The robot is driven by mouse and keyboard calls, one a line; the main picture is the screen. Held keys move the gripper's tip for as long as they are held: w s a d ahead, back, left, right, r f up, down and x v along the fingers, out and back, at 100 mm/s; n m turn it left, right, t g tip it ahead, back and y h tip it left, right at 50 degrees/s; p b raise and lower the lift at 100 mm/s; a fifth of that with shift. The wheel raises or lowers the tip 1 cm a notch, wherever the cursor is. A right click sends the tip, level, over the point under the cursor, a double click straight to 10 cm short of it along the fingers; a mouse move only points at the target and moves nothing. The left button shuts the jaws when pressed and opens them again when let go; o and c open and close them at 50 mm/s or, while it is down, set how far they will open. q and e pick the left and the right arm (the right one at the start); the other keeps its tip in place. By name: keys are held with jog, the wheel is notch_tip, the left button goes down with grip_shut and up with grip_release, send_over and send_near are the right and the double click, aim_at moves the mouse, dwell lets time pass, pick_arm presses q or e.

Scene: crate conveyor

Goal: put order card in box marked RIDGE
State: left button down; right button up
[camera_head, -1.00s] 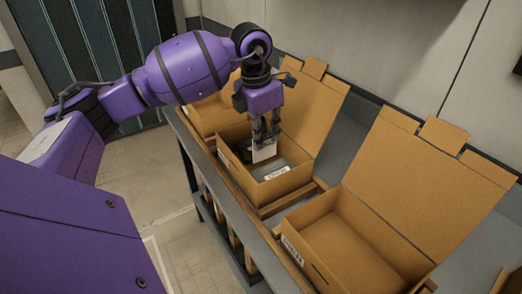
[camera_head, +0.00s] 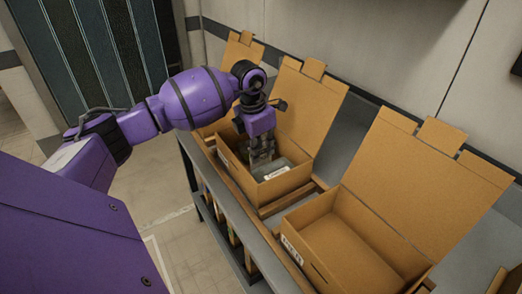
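The middle cardboard box (camera_head: 258,190) stands open on the conveyor with its lid raised behind it. Something dark and grey lies in the box. My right gripper is not in view.
Another open box (camera_head: 340,250) stands at the right, empty where I can see, with an unreadable label (camera_head: 291,249). A third box (camera_head: 212,122) is partly hidden behind my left arm. The conveyor's grey surface (camera_head: 345,145) shows between the boxes.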

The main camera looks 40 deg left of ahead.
pick_arm(q)
jog(key=shift+f, duration=0.15)
jog(key=c, duration=2)
grip_release()
jog(key=r, duration=0.4)
jog(key=s+r, duration=0.1)
jog(key=r, duration=0.7)
jog(key=shift+s+a+r, duration=0.1)
jog(key=shift+s+a, duration=0.25)
